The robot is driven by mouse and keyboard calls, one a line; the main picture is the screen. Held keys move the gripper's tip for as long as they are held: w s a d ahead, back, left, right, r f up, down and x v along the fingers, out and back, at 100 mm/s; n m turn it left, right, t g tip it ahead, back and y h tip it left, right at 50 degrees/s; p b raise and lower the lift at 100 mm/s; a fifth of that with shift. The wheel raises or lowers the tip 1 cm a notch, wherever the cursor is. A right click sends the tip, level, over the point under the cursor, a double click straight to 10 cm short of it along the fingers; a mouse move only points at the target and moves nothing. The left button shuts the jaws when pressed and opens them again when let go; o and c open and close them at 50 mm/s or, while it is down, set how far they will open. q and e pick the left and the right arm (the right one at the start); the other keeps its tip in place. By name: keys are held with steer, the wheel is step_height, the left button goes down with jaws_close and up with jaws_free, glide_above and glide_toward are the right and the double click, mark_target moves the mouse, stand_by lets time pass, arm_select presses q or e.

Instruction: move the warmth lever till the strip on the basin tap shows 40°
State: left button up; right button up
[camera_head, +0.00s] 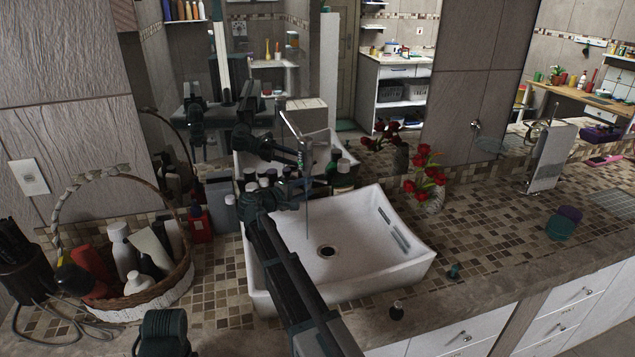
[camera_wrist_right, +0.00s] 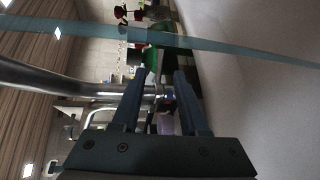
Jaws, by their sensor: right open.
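The white basin (camera_head: 375,262) stands on the tiled counter in the head view. Its tap (camera_head: 307,160) rises at the back of the basin, with a small green mark on it; I cannot read a number there. My right gripper (camera_head: 306,186) is beside the tap, above the basin's back left part. In the right wrist view, the gripper (camera_wrist_right: 160,78) is open, with a chrome tube (camera_wrist_right: 55,80) reaching from the left towards the space between its fingers. I cannot tell the warmth lever apart or whether a finger touches it.
A basket of bottles (camera_head: 145,300) stands left of the basin. Dark bottles (camera_head: 343,178) crowd behind it, and red flowers (camera_head: 427,165) stand at its back right. A teal band (camera_wrist_right: 150,36) crosses the wrist view. The counter right of the basin is mostly clear.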

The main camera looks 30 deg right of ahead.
steer(key=v, duration=0.6)
steer(key=shift+a+p, duration=0.2)
steer(key=shift+p, duration=0.2)
steer(key=shift+s, duration=0.1)
